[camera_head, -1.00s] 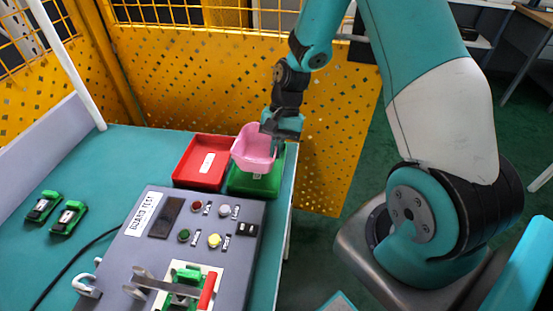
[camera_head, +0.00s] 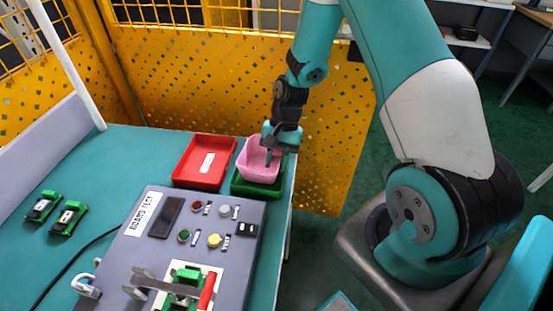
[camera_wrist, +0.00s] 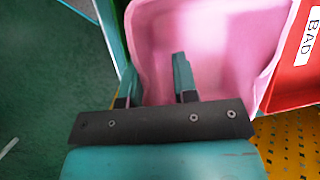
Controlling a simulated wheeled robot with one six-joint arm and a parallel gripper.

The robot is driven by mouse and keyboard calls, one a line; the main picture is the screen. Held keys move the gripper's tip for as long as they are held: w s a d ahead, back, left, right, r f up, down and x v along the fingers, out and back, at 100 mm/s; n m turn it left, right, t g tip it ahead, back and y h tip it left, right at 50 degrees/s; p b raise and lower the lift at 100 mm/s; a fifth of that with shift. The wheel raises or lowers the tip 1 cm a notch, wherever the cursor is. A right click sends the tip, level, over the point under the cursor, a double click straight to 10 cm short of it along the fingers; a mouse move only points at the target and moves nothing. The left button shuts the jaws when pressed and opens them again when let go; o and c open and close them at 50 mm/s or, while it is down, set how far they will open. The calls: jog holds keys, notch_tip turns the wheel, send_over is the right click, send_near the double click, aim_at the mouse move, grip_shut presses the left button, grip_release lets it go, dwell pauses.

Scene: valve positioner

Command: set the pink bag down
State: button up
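The pink bag (camera_head: 262,173) looks like an open, rigid pink bin. In the wrist view, the pink bin (camera_wrist: 225,45) fills the upper middle. My gripper (camera_head: 271,153) is over its rim. In the wrist view, my gripper's fingers (camera_wrist: 154,85) are spread apart, one inside the bin and one by its left wall, with a visible gap between them. The bin's underside is hidden.
A red tray (camera_head: 188,171) stands directly left of the green tray; its label reads BAD in the wrist view. A grey test box (camera_head: 153,247) is in front. Two green parts (camera_head: 69,217) lie at the left. A yellow perforated fence (camera_head: 190,85) stands behind.

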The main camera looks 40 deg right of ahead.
aim_at(272, 169)
jog(key=v, duration=1.2)
jog(key=shift+a+r, duration=0.2)
jog(key=shift+r, duration=0.05)
jog(key=s+a+r+n+t, duration=0.1)
jog(key=s+a+r+n, duration=0.35)
jog(key=a, duration=0.25)
jog(key=s+a+r+n, duration=0.3)
jog(key=a+r, duration=0.2)
jog(key=a, duration=0.1)
jog(key=s+a+r+n, duration=0.2)
jog(key=s+a+n, duration=0.1)
jog(key=s, duration=0.3)
jog(key=s+a+r+n+t, duration=0.1)
jog(key=s+a+r+n, duration=0.1)
jog(key=s+a+n, duration=0.2)
jog(key=s+n, duration=0.1)
jog(key=s, duration=0.1)
jog(key=shift+s+r, duration=0.3)
jog(key=shift+r, duration=0.05)
